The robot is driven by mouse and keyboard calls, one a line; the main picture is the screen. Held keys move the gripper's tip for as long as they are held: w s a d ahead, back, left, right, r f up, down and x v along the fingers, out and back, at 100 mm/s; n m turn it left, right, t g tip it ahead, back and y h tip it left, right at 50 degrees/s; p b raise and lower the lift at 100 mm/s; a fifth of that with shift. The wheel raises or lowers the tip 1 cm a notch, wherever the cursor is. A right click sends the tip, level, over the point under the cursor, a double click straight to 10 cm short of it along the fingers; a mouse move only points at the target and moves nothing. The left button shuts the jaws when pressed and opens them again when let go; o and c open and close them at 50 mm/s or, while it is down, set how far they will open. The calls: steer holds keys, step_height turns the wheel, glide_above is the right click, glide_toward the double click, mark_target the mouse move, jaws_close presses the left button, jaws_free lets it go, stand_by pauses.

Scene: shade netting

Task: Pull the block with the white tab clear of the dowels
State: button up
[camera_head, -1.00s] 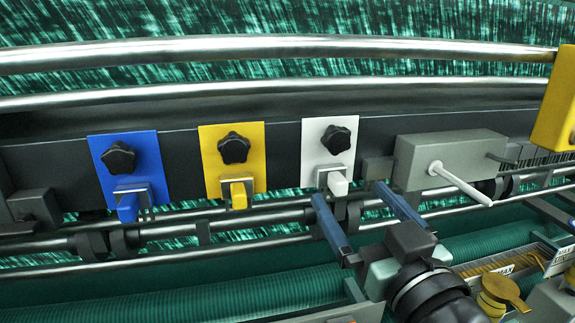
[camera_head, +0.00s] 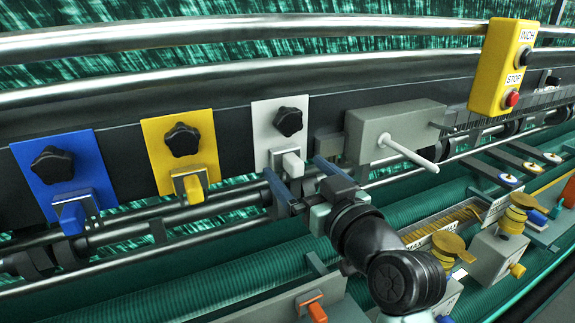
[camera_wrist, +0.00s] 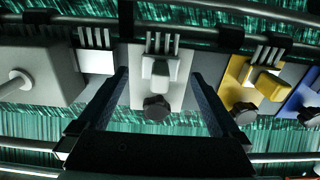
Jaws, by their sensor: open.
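The block with the white tab (camera_head: 292,164) sits below the black knob on a white plate (camera_head: 266,122). In the wrist view its pale tab (camera_wrist: 160,70) shows in front of the thin upright dowels (camera_wrist: 163,41), and the block appears to be still on them. My gripper (camera_head: 291,166) is open, its two blue fingers reaching toward the tab, one on each side. In the wrist view the gripper (camera_wrist: 160,74) frames the tab with clear gaps left and right. Whether the fingertips reach the tab's depth is hard to tell.
A yellow plate (camera_head: 154,135) and a blue plate (camera_head: 38,166) with similar tabs stand to the left. A grey box (camera_head: 380,125) with a white lever (camera_head: 410,153) is close on the right. A yellow INCH/STOP box (camera_head: 493,75) hangs farther right. Metal rails run behind and below.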

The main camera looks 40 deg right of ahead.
steer(key=shift+w+d, duration=0.1)
steer(key=shift+w, duration=0.5)
stand_by(0.3)
jaws_close()
stand_by(0.4)
stand_by(0.9)
